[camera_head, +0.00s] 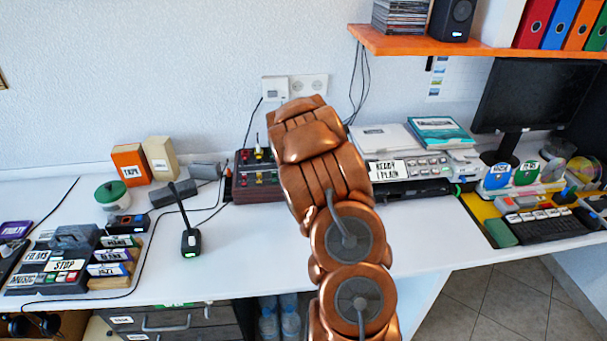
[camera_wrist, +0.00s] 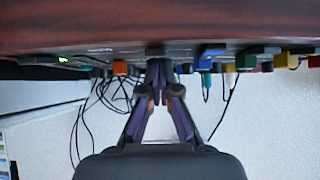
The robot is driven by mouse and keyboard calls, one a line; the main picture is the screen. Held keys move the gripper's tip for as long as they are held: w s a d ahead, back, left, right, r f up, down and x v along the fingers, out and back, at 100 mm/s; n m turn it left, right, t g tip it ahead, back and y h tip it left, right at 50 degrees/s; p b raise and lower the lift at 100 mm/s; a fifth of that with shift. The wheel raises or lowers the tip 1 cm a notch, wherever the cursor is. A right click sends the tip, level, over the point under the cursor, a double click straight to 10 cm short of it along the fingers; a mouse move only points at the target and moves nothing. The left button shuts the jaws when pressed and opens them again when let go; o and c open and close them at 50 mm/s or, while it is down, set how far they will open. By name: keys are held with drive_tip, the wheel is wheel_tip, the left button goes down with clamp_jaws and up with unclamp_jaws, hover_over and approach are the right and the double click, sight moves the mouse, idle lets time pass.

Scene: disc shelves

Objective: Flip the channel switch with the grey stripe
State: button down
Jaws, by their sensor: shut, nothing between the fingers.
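The dark red channel box (camera_head: 258,188) stands at the back of the desk, left of my arm, which hides its right part. It carries several small coloured switches. In the wrist view the box (camera_wrist: 70,28) spans the top, with an orange switch (camera_wrist: 120,67), a blue one (camera_wrist: 211,50) and a dark grey one (camera_wrist: 155,49) along its edge. My gripper (camera_wrist: 157,65) is shut and empty, its fingertips right at the dark grey switch. I cannot tell whether they touch, nor make out a grey stripe. In the head view my gripper is hidden behind my arm.
A black microphone (camera_head: 191,241) stands on the desk left of my arm. Cables run behind the box. An orange shelf (camera_head: 440,46) hangs at the upper right. The desk front is mostly clear.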

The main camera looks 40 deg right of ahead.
drive_tip(key=shift+w+d+r, duration=0.15)
drive_tip(key=shift+w+d, duration=0.1)
drive_tip(key=shift+w, duration=0.05)
drive_tip(key=r, duration=0.1)
drive_tip(key=r+p, duration=0.2)
drive_tip(key=r, duration=0.1)
drive_tip(key=shift+w+d, duration=0.15)
drive_tip(key=shift+w, duration=0.1)
drive_tip(key=w+r+b+v, duration=0.1)
drive_tip(key=b+v, duration=0.1)
drive_tip(key=v, duration=0.7)
drive_tip(key=shift+d+r+b, duration=0.25)
drive_tip(key=shift+r+b, duration=0.05)
drive_tip(key=shift+r, duration=0.25)
drive_tip(key=shift+s, duration=0.15)
